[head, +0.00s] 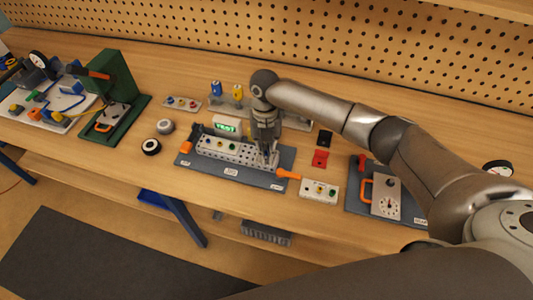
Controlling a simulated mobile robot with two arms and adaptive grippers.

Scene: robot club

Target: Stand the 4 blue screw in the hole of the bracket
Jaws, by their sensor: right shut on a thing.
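A light grey perforated bracket (216,153) lies on a dark grey mat (230,176) in the middle of the bench. Several small coloured screw heads show along it, with a blue one (208,140) towards its left. My right gripper (266,160) points down at the bracket's right end. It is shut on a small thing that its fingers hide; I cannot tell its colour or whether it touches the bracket. My left gripper is out of view.
A white block with coloured buttons (319,191) and a red piece (320,158) are to the right. A TEST display box (227,126) stands behind the bracket.

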